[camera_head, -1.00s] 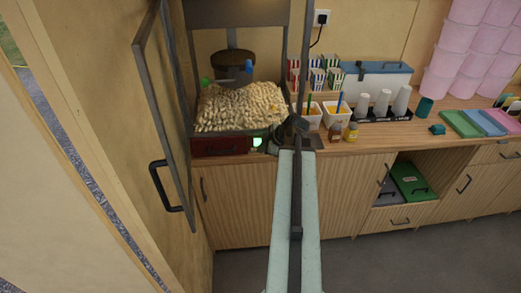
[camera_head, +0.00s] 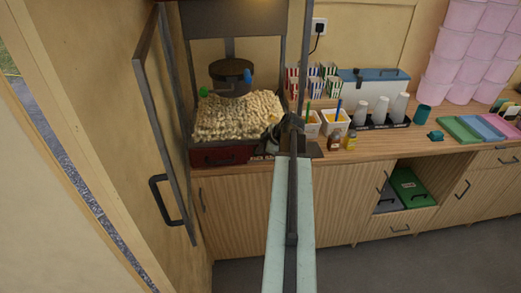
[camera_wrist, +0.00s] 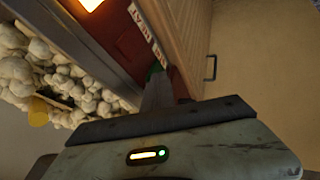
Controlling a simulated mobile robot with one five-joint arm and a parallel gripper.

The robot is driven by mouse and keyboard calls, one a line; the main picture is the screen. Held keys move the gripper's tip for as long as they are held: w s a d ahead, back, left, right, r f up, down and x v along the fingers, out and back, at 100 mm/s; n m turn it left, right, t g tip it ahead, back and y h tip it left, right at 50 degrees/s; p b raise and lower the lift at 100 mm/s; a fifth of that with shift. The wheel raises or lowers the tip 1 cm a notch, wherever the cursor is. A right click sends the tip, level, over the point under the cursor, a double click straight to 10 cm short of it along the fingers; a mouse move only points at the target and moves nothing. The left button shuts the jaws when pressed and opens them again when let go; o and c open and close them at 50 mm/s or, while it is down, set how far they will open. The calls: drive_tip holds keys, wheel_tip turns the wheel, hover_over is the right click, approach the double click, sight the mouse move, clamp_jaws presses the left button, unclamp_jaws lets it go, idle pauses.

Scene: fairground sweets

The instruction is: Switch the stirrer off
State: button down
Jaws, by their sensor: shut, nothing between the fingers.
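The popcorn machine (camera_head: 235,20) stands on the counter at the left, with its kettle (camera_head: 231,70) hanging over popcorn. A small green part (camera_wrist: 154,69), seemingly a switch, shows beside the lower label. My gripper (camera_wrist: 164,78) is shut and empty, its tips against or very close to the green part; contact is unclear. In the head view my gripper (camera_head: 268,142) covers the panel's right end.
The machine's glass door (camera_head: 166,120) stands open at the left. Right of my arm are bottles (camera_head: 350,141), tubs with coloured handles (camera_head: 334,122), white cups (camera_head: 381,110) and striped boxes (camera_head: 312,80). The cupboard front (camera_head: 235,215) is below the counter.

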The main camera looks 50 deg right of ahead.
drive_tip(key=shift+w+a+r+p, duration=0.15)
drive_tip(key=shift+r+p, duration=0.65)
drive_tip(key=a+p+v, duration=0.1)
drive_tip(key=p+v, duration=0.8)
drive_tip(key=v, duration=0.3)
drive_tip(key=shift+s+a+f, duration=0.25)
drive_tip(key=shift+s+a, duration=0.05)
